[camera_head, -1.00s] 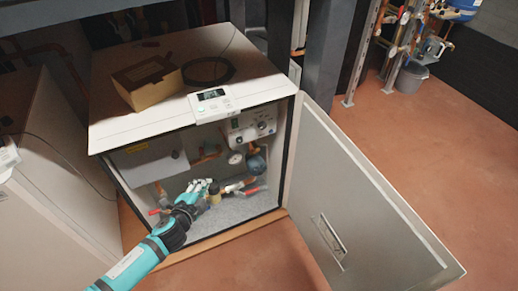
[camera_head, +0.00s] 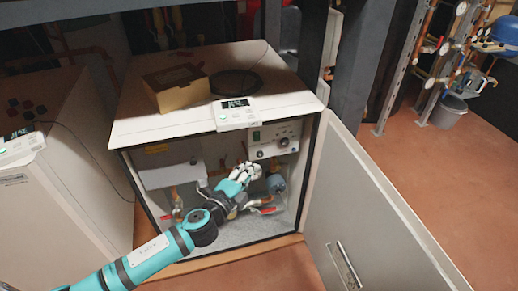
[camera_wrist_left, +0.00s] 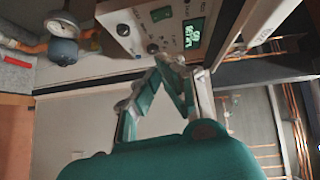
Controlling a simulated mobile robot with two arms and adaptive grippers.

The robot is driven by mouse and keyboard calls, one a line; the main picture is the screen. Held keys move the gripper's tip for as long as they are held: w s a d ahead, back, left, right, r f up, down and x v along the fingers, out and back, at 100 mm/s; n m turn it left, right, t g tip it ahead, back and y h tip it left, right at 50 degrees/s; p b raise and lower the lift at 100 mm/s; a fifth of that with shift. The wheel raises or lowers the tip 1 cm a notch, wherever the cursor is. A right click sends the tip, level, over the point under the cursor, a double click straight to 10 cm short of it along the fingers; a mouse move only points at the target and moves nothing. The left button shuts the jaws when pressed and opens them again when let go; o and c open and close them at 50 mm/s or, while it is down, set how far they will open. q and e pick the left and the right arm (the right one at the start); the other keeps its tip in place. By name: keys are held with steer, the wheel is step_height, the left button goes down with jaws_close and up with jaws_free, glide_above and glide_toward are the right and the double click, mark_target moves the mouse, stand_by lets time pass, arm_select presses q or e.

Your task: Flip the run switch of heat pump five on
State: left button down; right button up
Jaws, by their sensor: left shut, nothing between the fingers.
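An open heat pump cabinet (camera_head: 122,168) stands in the middle of the head view; I cannot read a number on it. Inside, at its upper right, is a pale control panel (camera_head: 275,150) with knobs and a small green switch (camera_head: 257,136). The panel (camera_wrist_left: 128,17) also shows in the left wrist view, turned on its side, with the green switch (camera_wrist_left: 161,14). My left gripper (camera_head: 252,171) is inside the cabinet, shut and empty, below the panel and apart from it. In the left wrist view its fingertips (camera_wrist_left: 166,62) point toward the panel. My right gripper is not in view.
The cabinet door (camera_head: 375,215) hangs open on the right. A lit controller (camera_head: 236,113) sits on the top front edge, with a cardboard box (camera_head: 176,88) behind it. Pipes and a round gauge (camera_wrist_left: 62,25) are beside the panel. Another cabinet (camera_head: 65,200) stands at left.

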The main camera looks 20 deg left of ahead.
arm_select(q)
glide_toward(267, 138)
steer(key=d, duration=0.3)
steer(key=shift+w+a+f+b, duration=0.1)
steer(key=shift+w+a+b, duration=0.4)
steer(key=shift+w, duration=0.4)
steer(key=shift+w+a+f+b, duration=0.15)
steer(key=shift+w+a+b, duration=0.3)
steer(key=shift+w, duration=0.5)
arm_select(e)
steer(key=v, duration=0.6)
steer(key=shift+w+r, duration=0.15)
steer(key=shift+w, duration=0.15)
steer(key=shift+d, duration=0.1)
arm_select(q)
steer(key=shift+w+a+f+m+t+b, duration=0.2)
steer(key=shift+w+f+m+t+b, duration=0.1)
steer(key=shift+b, duration=0.85)
steer(key=shift+r, duration=0.15)
steer(key=s+a, duration=0.2)
steer(key=s, duration=1)
steer(key=shift+a+r, duration=0.15)
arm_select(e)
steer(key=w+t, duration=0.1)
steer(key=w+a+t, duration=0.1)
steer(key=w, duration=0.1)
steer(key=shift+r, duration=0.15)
